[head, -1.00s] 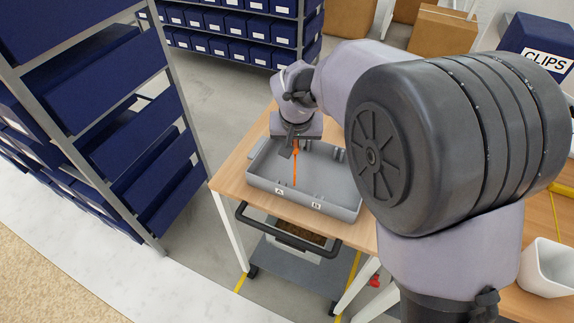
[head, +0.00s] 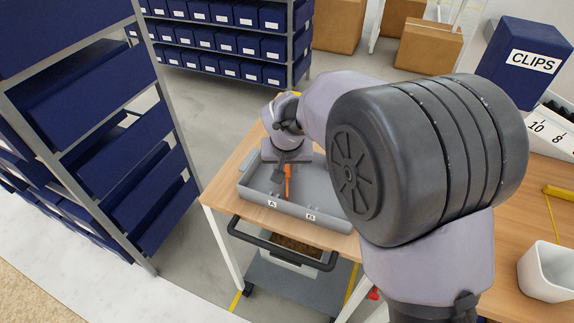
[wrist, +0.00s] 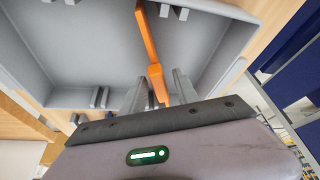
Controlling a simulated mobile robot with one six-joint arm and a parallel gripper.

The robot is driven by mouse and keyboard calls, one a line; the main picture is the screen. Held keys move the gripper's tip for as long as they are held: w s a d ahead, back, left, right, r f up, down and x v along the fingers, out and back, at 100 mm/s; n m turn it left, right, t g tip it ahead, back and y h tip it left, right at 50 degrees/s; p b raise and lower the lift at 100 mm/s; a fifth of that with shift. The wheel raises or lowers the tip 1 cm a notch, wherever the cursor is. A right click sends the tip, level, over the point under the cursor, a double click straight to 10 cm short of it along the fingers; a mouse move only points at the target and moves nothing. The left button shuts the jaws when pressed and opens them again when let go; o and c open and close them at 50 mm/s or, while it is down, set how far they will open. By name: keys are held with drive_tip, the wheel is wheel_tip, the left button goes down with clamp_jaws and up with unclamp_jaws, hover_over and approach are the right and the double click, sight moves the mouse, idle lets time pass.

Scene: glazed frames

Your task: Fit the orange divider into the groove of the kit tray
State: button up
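The grey kit tray (head: 338,214) lies on a wooden-topped table, with labels A (head: 272,204) and B (head: 310,216) on its near wall. It also fills the upper part of the wrist view (wrist: 90,45). The thin orange divider (head: 287,185) is over or inside the tray, near label A. In the wrist view the divider (wrist: 148,42) runs between the two fingers of my gripper (wrist: 159,92), which appears shut on it. Rib pairs (wrist: 174,12) stand to the right of its far end. Its lower edge and its height above the floor are unclear.
A shelf of blue bins (head: 110,130) stands close on the left. Another bin rack (head: 215,40) is behind. On the right are a blue CLIPS box (head: 530,60) and a white container (head: 546,270). My arm hides the table's right side.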

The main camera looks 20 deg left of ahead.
drive_tip(key=p+v, duration=0.4)
drive_tip(key=v, duration=0.8)
drive_tip(key=s+d+r+m, duration=0.35)
drive_tip(key=d+r, duration=0.35)
drive_tip(key=d, duration=0.6)
drive_tip(key=s+d+m, duration=0.2)
drive_tip(key=s+d, duration=0.4)
drive_tip(key=s, duration=0.2)
drive_tip(key=s+d+r+m+t, duration=0.1)
drive_tip(key=s+d+m, duration=0.1)
drive_tip(key=s+d, duration=0.4)
drive_tip(key=s, duration=0.3)
drive_tip(key=shift+d+t+y, duration=0.3)
drive_tip(key=shift+o, duration=0.4)
drive_tip(key=shift+r+m, duration=0.15)
drive_tip(key=shift+m, duration=0.1)
